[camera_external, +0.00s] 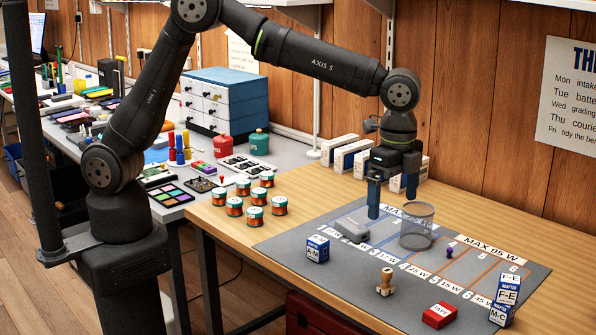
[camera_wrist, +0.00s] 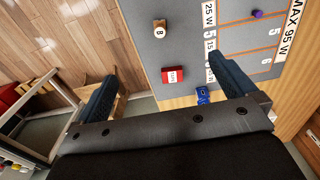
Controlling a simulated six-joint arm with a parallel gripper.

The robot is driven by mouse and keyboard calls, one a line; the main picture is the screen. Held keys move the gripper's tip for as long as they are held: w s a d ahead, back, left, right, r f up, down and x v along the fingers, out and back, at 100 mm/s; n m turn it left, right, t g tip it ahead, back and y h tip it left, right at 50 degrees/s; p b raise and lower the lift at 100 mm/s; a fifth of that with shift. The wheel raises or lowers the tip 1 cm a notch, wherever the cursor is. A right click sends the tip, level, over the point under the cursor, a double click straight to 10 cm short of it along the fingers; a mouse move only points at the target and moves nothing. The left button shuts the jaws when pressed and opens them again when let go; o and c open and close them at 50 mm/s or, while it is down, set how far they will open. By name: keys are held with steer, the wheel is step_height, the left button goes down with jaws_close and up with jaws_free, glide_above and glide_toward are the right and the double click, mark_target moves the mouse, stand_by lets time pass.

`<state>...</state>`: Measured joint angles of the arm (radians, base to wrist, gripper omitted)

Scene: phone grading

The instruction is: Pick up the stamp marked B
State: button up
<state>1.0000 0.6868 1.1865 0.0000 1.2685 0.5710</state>
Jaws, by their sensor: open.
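The stamp marked B is a small pale wooden stamp (camera_wrist: 159,28) on the grey mat, near the top of the wrist view, with a dark B on its light face. In the external view a wooden stamp (camera_external: 385,283) stands on the mat near its front edge; its letter is too small to read. My gripper (camera_external: 392,205) is open and empty, pointing down above the back part of the mat, behind the stamp and apart from it. Its two blue fingers (camera_wrist: 166,66) are spread wide in the wrist view.
A wire mesh cup (camera_external: 417,228) stands on the grey mat (camera_external: 335,275) just below my gripper. A grey adapter (camera_external: 350,230), a small purple piece (camera_external: 450,253), a blue-white box (camera_external: 317,248), a red box (camera_external: 439,315) and stacked boxes (camera_external: 507,290) surround the stamp. Spools (camera_external: 255,215) stand left.

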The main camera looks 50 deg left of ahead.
mark_target(387, 270)
steer(key=c, duration=1.2)
steer(key=shift+o, duration=0.2)
steer(key=s+a+f+n+t+h, duration=0.3)
steer(key=s+a+n+h, duration=0.1)
steer(key=n, duration=0.3)
steer(key=x, duration=1.1)
steer(key=shift+a+f, duration=0.2)
steer(key=shift+f, duration=0.1)
steer(key=shift+a+x, duration=0.2)
steer(key=shift+x, duration=2.6)
